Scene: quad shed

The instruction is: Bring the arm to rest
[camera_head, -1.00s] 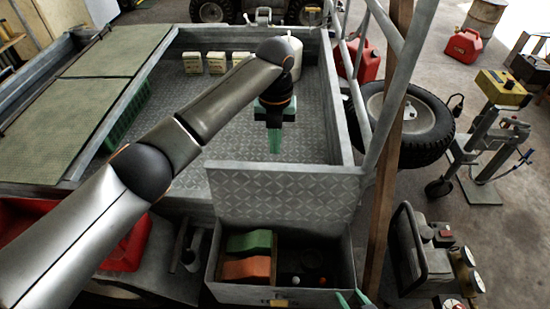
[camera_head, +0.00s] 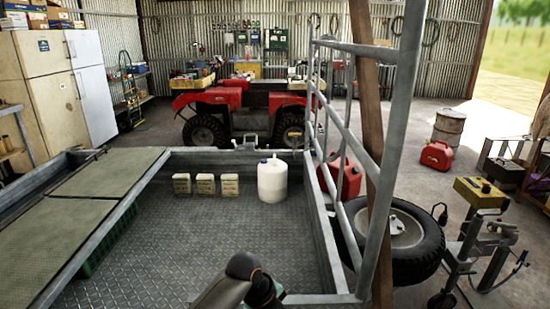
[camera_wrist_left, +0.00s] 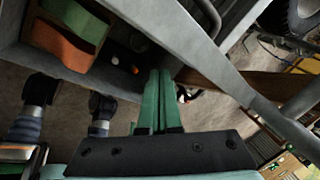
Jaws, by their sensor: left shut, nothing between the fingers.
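My left gripper (camera_wrist_left: 155,105) shows in the left wrist view with its green fingers together and nothing between them. The fingers are beside the open metal box (camera_wrist_left: 45,62), whose interior shows at the upper left of that view. In the head view only part of my left arm shows at the bottom edge, and the fingertips cannot be made out there. My right gripper cannot be identified in the current views.
The box holds a green bin (camera_wrist_left: 75,18) and an orange bin (camera_wrist_left: 60,45). A grey metal rail (camera_wrist_left: 190,45) crosses close to my left fingers. The trailer bed (camera_head: 200,235) has a white jug (camera_head: 272,182) and several cartons at its back; its middle is clear.

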